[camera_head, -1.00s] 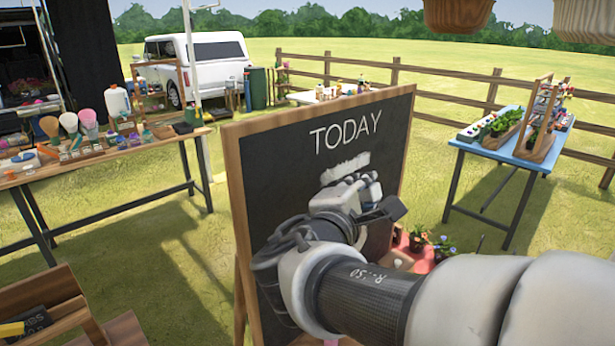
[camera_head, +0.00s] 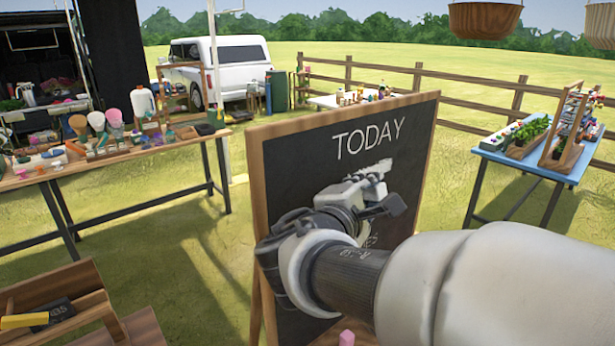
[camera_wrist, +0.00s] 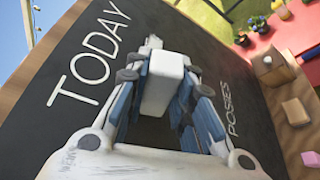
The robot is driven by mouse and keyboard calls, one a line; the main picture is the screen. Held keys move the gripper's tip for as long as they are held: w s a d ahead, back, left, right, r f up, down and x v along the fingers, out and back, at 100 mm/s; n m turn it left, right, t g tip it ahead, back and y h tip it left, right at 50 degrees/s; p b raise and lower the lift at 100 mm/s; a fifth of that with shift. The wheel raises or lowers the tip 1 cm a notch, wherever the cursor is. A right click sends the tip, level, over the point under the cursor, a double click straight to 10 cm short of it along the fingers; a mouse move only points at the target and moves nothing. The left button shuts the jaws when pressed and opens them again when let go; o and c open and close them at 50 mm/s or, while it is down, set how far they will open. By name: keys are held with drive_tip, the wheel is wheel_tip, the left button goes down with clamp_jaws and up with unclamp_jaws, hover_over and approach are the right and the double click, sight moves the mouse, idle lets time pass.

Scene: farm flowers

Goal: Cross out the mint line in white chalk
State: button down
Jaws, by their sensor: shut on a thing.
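The chalkboard (camera_head: 310,165) has a wooden frame and stands tilted on the grass. It reads TODAY (camera_head: 368,138) at the top, and POSIES (camera_wrist: 231,97) lower down in the wrist view. A thick white chalk patch (camera_head: 378,168) lies under TODAY; I cannot read any word beneath it. My gripper (camera_head: 366,186) is in front of the board, just below that patch. In the wrist view my gripper (camera_wrist: 161,80) is shut on a white block of chalk (camera_wrist: 165,84). The gripper hides the board behind it, so contact cannot be told.
A pink block (camera_wrist: 311,158) and brown blocks (camera_wrist: 294,111) lie by the board's edge in the wrist view, near a red surface (camera_wrist: 285,45). A cluttered wooden table (camera_head: 120,158) stands left, a blue table (camera_head: 545,172) right.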

drive_tip(key=shift+w+a, duration=0.45)
drive_tip(key=shift+w, duration=0.2)
drive_tip(key=shift+w+d, duration=0.6)
drive_tip(key=shift+d, duration=0.25)
drive_tip(key=shift+w+d, duration=0.55)
drive_tip(key=shift+d, duration=0.25)
drive_tip(key=shift+a, duration=0.1)
drive_tip(key=shift+s+a, duration=0.6)
drive_tip(key=shift+a, duration=0.2)
drive_tip(key=shift+s+a, duration=0.6)
drive_tip(key=shift+a, duration=0.15)
drive_tip(key=shift+s+d, duration=0.9)
drive_tip(key=shift+s, duration=0.3)
drive_tip(key=shift+s+d, duration=0.85)
drive_tip(key=shift+s, duration=0.35)
drive_tip(key=shift+s+d, duration=0.1)
